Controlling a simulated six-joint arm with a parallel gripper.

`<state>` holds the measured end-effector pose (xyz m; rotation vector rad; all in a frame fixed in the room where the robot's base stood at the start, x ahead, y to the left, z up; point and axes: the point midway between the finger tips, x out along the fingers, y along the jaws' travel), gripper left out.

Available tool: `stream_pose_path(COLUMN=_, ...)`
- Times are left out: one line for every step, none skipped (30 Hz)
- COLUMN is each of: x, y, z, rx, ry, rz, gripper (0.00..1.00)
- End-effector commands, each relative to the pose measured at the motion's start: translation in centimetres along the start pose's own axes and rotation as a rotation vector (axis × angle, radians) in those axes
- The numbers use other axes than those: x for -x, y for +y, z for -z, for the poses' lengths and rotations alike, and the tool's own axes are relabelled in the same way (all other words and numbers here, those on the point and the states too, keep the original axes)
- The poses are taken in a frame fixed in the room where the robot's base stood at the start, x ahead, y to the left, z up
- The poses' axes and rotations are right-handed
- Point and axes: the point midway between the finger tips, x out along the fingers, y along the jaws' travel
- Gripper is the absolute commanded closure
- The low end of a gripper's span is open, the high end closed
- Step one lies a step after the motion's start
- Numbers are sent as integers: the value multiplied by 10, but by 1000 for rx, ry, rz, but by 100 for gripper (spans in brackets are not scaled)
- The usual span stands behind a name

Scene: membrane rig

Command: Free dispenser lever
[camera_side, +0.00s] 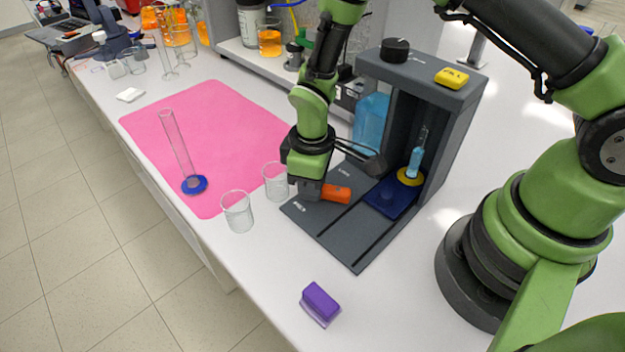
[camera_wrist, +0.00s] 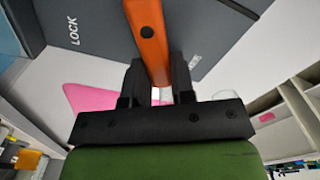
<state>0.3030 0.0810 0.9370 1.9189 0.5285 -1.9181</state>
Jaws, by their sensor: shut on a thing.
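The orange dispenser lever (camera_side: 336,194) lies low over the dark grey base of the dispenser rig (camera_side: 350,240), near the base's left edge. My gripper (camera_side: 312,190) is shut on the lever's end. In the wrist view my gripper (camera_wrist: 158,85) has its two black fingers on either side of the orange lever (camera_wrist: 149,40), which shows a dark round pin or hole. The word LOCK (camera_wrist: 74,34) is printed on the dark base beside the lever. My fingertips are partly hidden in the side view.
A clear beaker (camera_side: 276,182) stands close left of my gripper, with another beaker (camera_side: 237,212) nearer the front. A cylinder on a blue foot (camera_side: 194,184) stands on the pink mat (camera_side: 225,115). A purple block (camera_side: 320,302) lies in front.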

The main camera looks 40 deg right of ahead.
Motion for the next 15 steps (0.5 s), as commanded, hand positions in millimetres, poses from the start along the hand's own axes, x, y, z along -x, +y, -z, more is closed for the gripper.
stream_pose_path(x=1, y=0, z=0, rx=4, ry=-2, rz=0, gripper=100)
stream_pose_path(x=1, y=0, z=0, rx=4, ry=-2, rz=0, gripper=100)
stream_pose_path(x=1, y=0, z=0, rx=4, ry=-2, rz=0, gripper=100)
stream_pose_path(x=1, y=0, z=0, rx=4, ry=-2, rz=0, gripper=100)
stream_pose_path(x=1, y=0, z=0, rx=4, ry=-2, rz=0, gripper=100)
stream_pose_path(x=1, y=0, z=0, rx=4, ry=-2, rz=0, gripper=100)
stream_pose_path(x=1, y=0, z=0, rx=4, ry=-2, rz=0, gripper=74)
stream_pose_path(x=1, y=0, z=0, rx=4, ry=-2, rz=0, gripper=68)
stream_pose_path(x=0, y=0, z=0, rx=4, ry=-2, rz=0, gripper=58)
stream_pose_path(x=0, y=0, z=0, rx=4, ry=-2, rz=0, gripper=51)
stream_pose_path(x=0, y=0, z=0, rx=4, ry=-2, rz=0, gripper=51)
stream_pose_path(x=0, y=0, z=0, rx=3, ry=-2, rz=0, gripper=51)
stream_pose_path(x=0, y=0, z=0, rx=3, ry=-1, rz=0, gripper=51)
stream_pose_path(x=0, y=0, z=0, rx=3, ry=-1, rz=0, gripper=51)
stream_pose_path(x=0, y=0, z=0, rx=3, ry=-1, rz=0, gripper=51)
